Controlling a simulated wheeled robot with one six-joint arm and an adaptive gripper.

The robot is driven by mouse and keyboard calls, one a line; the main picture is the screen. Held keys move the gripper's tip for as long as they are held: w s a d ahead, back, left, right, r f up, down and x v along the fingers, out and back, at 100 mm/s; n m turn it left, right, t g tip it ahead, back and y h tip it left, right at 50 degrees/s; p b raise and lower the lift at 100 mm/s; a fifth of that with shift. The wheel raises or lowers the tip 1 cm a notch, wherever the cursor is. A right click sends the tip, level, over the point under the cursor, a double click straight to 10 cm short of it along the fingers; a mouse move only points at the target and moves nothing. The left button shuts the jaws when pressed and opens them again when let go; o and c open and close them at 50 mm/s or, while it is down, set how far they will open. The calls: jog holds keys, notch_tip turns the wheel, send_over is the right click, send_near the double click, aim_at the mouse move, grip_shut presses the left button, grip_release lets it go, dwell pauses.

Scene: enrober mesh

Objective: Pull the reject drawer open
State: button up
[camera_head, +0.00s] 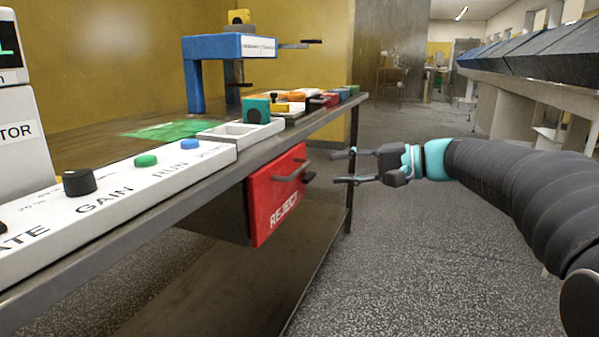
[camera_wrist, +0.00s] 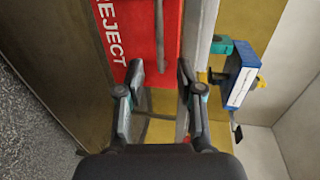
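The reject drawer (camera_head: 262,212) has a red front with white "REJECT" lettering and sits under the table on the side facing the aisle. No gap shows between its front and the dark housing (camera_head: 222,213). A dark bar handle (camera_head: 293,174) stands out from the front. My gripper (camera_head: 340,167) is open and empty, to the right of the handle and apart from it. In the wrist view, the red front (camera_wrist: 120,35) and the handle (camera_wrist: 159,38) lie ahead. The handle lines up with the gap between my open fingers (camera_wrist: 159,70).
The table (camera_head: 330,118) carries a white control panel (camera_head: 150,172) with a knob and buttons, a small white tray (camera_head: 240,134) and a blue stand (camera_head: 194,80). A table leg (camera_head: 349,190) stands close behind my gripper. The speckled floor (camera_head: 420,270) of the aisle is clear.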

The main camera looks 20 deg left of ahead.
aim_at(301, 170)
jog(key=x, duration=1)
jog(key=shift+w+a, duration=0.1)
grip_shut()
